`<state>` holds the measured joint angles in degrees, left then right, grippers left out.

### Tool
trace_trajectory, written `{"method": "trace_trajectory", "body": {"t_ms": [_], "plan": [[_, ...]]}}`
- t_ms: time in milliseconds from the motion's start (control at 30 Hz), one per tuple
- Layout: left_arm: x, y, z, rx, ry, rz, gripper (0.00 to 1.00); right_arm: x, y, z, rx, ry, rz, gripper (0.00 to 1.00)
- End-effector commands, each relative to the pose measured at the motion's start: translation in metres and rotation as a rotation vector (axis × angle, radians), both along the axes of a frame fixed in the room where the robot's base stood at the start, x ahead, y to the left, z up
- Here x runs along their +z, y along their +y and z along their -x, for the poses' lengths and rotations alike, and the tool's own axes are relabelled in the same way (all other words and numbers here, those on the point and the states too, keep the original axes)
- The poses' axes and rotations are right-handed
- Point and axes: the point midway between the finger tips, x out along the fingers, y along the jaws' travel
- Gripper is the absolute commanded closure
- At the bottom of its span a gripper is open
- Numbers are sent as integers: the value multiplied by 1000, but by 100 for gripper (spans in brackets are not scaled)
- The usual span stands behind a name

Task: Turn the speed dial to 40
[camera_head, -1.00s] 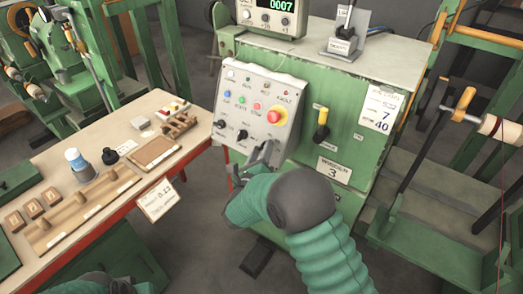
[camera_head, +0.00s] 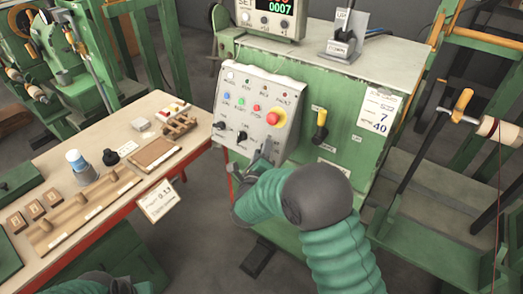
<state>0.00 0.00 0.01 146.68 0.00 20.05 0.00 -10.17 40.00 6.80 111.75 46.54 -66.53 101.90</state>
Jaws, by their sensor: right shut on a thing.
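The tilted control panel (camera_head: 258,105) is on the front of the green machine. It carries coloured buttons, a red-and-yellow stop button (camera_head: 274,118) and black knobs (camera_head: 242,136). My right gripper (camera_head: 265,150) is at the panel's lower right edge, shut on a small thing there. The gripper hides most of that thing; it sits where a dial could be, and I cannot read its scale or pointer. A card (camera_head: 377,110) on the machine shows 7 and 40. Part of my left arm shows at the bottom left; its fingers cannot be made out.
A display (camera_head: 270,12) reading 0007 stands on the machine. A yellow-handled lever (camera_head: 321,125) is right of the panel. A workbench (camera_head: 95,140) with wooden trays, a bottle and small blocks is at left. A winding frame (camera_head: 470,130) stands at right.

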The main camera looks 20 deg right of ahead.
Motion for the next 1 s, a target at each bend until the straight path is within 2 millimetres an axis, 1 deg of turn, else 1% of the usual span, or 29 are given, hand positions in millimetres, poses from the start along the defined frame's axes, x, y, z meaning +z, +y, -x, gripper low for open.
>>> {"method": "trace_trajectory", "body": {"t_ms": [33, 300, 600, 1000], "plan": [[4, 0, 0, 0, 0, 0, 100, 0, 0, 1, 16, 35, 18, 100], [21, 0, 0, 0, 0, 0, 100, 2, -1, 1, 101, 202, 149, 100], [38, 0, 0, 0, 0, 0, 100, 2, 0, 1, 169, 334, 253, 100], [44, 0, 0, 0, 0, 0, 100, -1, -1, 1, 198, 390, 296, 100]]}}
